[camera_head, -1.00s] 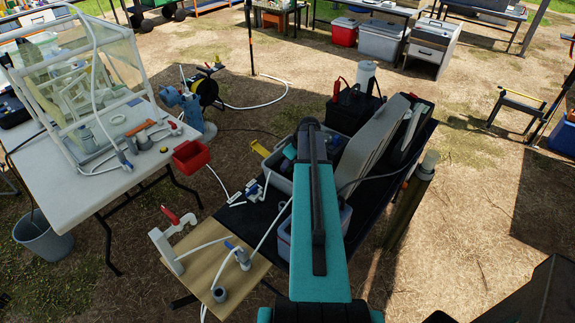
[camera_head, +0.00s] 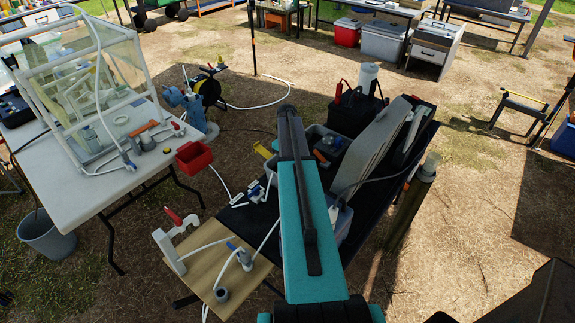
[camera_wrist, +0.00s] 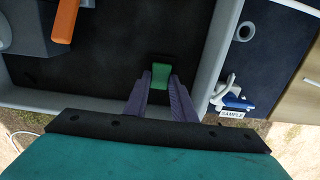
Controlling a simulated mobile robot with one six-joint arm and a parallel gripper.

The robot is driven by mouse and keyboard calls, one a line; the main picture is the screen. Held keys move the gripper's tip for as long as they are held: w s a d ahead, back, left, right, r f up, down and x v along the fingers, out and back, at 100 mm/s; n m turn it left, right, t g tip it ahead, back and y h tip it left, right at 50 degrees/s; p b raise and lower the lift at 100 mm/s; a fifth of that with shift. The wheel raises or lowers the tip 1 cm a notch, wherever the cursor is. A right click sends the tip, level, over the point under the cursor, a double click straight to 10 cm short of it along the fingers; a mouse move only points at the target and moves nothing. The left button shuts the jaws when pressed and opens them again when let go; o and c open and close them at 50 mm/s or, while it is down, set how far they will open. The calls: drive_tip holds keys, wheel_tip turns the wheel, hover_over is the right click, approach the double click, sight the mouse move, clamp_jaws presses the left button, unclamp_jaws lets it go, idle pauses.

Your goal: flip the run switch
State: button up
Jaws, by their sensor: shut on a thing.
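In the wrist view my gripper (camera_wrist: 160,88) has two purple fingers, closed on the sides of a small green piece (camera_wrist: 161,76). The piece is over the dark inside of a grey open case (camera_wrist: 202,75). I cannot tell from its shape whether it is the run switch, or whether it is fixed or loose. An orange piece (camera_wrist: 65,20) sits on a grey block at the upper left. In the head view my arm hides the gripper and part of the grey case (camera_head: 322,131).
A blue-and-white valve (camera_wrist: 232,98) with a SAMPLE label is right of the case. In the head view, a raised grey panel (camera_head: 367,150) and a black battery box (camera_head: 356,112) stand close by. A wooden board (camera_head: 228,263) with fittings is in front.

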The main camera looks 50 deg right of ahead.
drive_tip(key=o, duration=1.1)
drive_tip(key=shift+c, duration=0.2)
wheel_tip(320, 180, up, 14)
drive_tip(key=b, duration=0.4)
drive_tip(key=shift+f, duration=0.15)
idle(0.4)
